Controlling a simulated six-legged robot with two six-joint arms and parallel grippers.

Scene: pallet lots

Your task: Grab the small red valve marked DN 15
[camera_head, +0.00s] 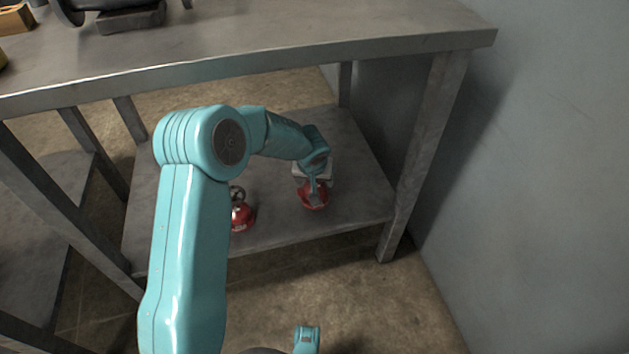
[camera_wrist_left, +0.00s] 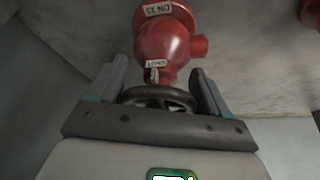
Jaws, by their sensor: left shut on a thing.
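The small red valve (camera_wrist_left: 165,42) fills the upper middle of the left wrist view. Its white label reads DN 15, upside down, and a dark handwheel (camera_wrist_left: 158,96) faces my wrist. My left gripper (camera_wrist_left: 160,80) is shut on this valve, with one finger on each side of the handwheel. In the head view the same valve (camera_head: 314,202) is at the right part of the lower shelf, below my left gripper (camera_head: 315,181), which partly covers it. I cannot tell whether it touches the shelf.
Another red valve (camera_head: 241,217) with a handwheel stands left of it on the lower shelf (camera_head: 285,232), partly behind my arm. The tabletop (camera_head: 290,38) is above, with a leg (camera_head: 425,150) at the right and a grey wall beyond. Shelf around the valves is clear.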

